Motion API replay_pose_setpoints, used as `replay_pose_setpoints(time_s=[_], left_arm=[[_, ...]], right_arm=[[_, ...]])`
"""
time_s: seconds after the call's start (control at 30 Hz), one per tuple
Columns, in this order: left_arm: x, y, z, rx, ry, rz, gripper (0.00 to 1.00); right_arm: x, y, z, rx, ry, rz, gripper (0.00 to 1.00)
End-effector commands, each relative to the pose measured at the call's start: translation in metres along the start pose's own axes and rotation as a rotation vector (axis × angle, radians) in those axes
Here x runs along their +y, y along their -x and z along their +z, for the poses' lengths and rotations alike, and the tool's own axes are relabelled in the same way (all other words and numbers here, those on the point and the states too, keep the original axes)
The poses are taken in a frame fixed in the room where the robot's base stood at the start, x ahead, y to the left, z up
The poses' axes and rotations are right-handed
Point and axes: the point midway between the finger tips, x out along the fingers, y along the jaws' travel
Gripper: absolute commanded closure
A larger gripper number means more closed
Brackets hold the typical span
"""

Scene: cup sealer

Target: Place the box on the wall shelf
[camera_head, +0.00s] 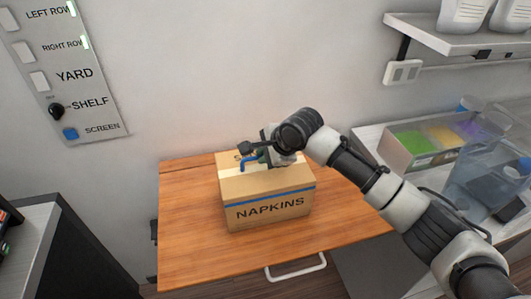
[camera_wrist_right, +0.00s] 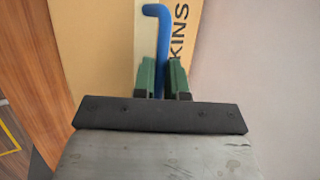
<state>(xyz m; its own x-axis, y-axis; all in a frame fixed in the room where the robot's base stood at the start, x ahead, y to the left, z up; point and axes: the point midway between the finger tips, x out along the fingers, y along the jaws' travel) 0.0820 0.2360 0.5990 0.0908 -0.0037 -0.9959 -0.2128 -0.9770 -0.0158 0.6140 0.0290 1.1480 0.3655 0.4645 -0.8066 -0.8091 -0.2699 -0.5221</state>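The cardboard box (camera_head: 268,208), marked NAPKINS with a blue stripe, is on or just over the wooden table; a small lift cannot be told. A bent blue handle (camera_head: 248,162) is at its top. My right gripper (camera_head: 258,156) is at the box top. In the right wrist view its green fingers (camera_wrist_right: 162,80) are closed on the blue handle (camera_wrist_right: 163,40), with the box (camera_wrist_right: 105,45) behind. The white wall shelf (camera_head: 450,40) is at the upper right, with white containers (camera_head: 465,14) on it. My left gripper is out of view.
The wooden table (camera_head: 185,235) has bare room left of the box and a white front handle (camera_head: 296,268). A counter at right holds a tray of coloured packets (camera_head: 425,145) and clear bins (camera_head: 485,170). A switch panel (camera_head: 70,75) is on the left wall.

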Motion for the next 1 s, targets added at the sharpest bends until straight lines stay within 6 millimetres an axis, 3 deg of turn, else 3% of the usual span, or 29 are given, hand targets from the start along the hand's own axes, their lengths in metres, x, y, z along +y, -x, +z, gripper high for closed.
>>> replay_pose_setpoints(time_s=[0.03, 0.17, 0.53, 1.0], left_arm=[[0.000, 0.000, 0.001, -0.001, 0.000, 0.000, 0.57], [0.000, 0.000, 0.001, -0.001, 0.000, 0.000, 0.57], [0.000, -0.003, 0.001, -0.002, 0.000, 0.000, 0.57], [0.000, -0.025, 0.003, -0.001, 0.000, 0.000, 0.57]], right_arm=[[0.000, 0.000, 0.000, 0.000, 0.000, 0.001, 0.80], [0.000, 0.000, 0.000, 0.000, 0.000, 0.001, 0.63], [-0.001, 0.007, 0.000, 0.000, 0.000, -0.002, 0.63], [-0.001, 0.098, 0.000, 0.000, 0.000, -0.003, 0.63]])
